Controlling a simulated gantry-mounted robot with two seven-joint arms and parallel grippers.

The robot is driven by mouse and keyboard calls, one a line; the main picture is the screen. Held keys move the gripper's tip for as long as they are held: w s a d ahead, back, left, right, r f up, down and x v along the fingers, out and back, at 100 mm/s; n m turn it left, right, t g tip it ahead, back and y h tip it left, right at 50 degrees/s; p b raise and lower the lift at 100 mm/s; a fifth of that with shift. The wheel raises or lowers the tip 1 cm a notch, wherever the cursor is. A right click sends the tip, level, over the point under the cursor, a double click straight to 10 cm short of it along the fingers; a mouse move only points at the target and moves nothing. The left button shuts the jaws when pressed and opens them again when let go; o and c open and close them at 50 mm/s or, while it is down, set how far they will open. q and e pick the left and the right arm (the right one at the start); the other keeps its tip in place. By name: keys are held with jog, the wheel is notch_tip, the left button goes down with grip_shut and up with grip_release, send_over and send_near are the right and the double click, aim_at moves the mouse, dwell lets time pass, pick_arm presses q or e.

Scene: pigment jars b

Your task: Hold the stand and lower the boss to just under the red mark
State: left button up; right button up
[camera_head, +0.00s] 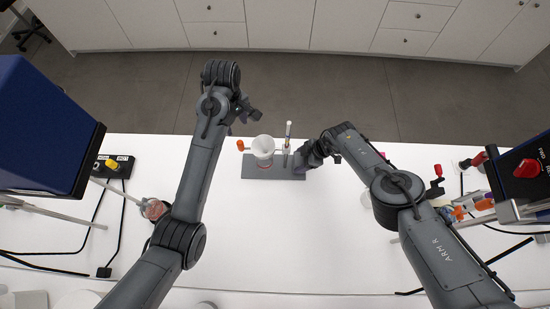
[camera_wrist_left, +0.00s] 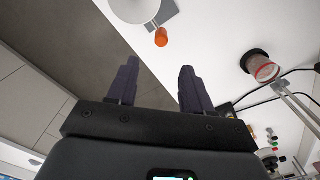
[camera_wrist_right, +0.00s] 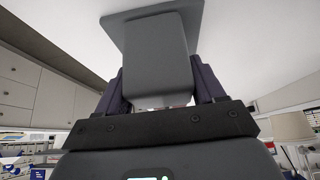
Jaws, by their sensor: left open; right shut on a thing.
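The stand has a flat grey base (camera_head: 255,172), an upright rod with a pale top (camera_head: 289,130) and a white funnel (camera_head: 263,146). An orange knob (camera_head: 240,145) sticks out left of the funnel. My right gripper (camera_head: 303,158) is shut on the stand at its right end; the right wrist view shows a grey block of the stand (camera_wrist_right: 158,50) between the fingers. My left gripper (camera_head: 248,116) is open and empty, beyond and above the knob. In the left wrist view the orange knob (camera_wrist_left: 161,37) lies past the fingertips. The boss and red mark cannot be made out clearly.
The stand is near the far edge of the white table (camera_head: 300,230). A blue device (camera_head: 45,125) and a jar with reddish contents (camera_head: 154,209) are on the left. A red-knobbed device (camera_head: 528,168) and coloured clamps are on the right. The middle front is clear.

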jog(key=shift+s+f, duration=0.1)
jog(key=shift+f, duration=0.05)
jog(key=o, duration=1.6)
jog(key=shift+c, duration=0.2)
jog(key=shift+d, duration=0.15)
jog(key=shift+d+r, duration=0.25)
jog(key=shift+r, duration=0.2)
jog(key=v, duration=0.6)
jog(key=shift+r, duration=0.3)
